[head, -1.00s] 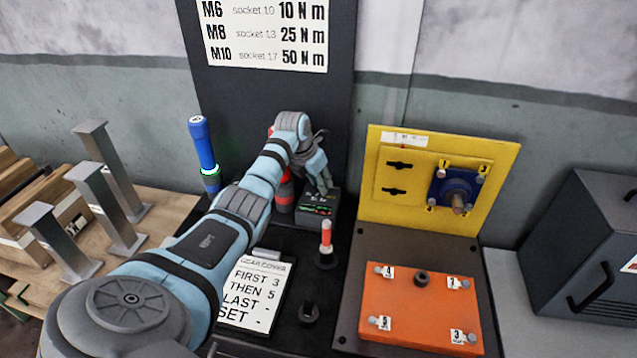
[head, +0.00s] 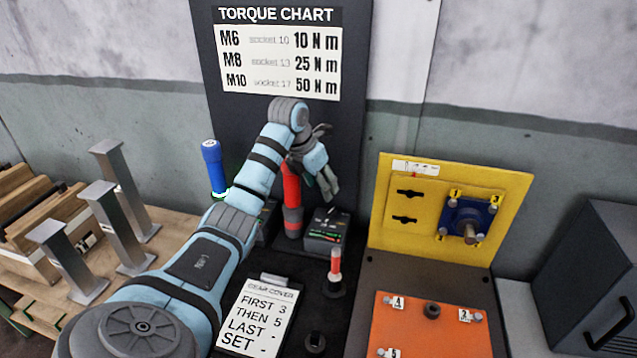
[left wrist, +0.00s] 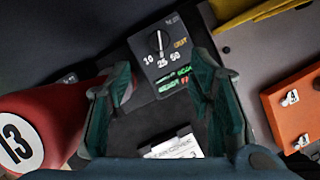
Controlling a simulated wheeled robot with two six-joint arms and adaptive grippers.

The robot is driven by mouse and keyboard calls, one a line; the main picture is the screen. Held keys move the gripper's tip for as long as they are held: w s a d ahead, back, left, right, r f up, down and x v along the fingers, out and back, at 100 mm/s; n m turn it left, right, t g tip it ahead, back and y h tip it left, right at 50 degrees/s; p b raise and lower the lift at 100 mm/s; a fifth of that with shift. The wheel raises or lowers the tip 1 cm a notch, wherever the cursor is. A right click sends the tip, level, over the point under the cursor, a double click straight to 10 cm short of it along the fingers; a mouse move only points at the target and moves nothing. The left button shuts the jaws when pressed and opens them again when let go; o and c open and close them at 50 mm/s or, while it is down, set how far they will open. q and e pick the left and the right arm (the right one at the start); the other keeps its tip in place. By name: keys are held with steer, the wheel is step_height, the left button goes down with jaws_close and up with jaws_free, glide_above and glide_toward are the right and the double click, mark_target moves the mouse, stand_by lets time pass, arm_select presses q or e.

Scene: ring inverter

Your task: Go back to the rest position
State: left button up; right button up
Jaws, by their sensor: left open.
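My left gripper (head: 329,188) is open and empty, above and behind the dark dial box (head: 326,232) in the head view. In the left wrist view the two green fingertips (left wrist: 163,92) stand apart, with the dial box (left wrist: 166,62) beyond them, its knob and 10, 25, 50 marks showing. A red tool (head: 292,200) stands upright just left of the gripper. In the left wrist view this red tool (left wrist: 40,125) carries a 13 label and lies close beside the left finger. My right gripper is in no view.
A blue-handled tool (head: 213,165) stands left of my arm. A gear cover card (head: 257,315) and a small red-topped peg (head: 335,268) are in front. A yellow panel (head: 400,235) and orange plate (head: 430,330) are at right. Grey posts (head: 120,225) stand at left.

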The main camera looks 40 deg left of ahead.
arm_select(q)
steer(key=shift+s+r, duration=0.15)
steer(key=shift+r, duration=0.3)
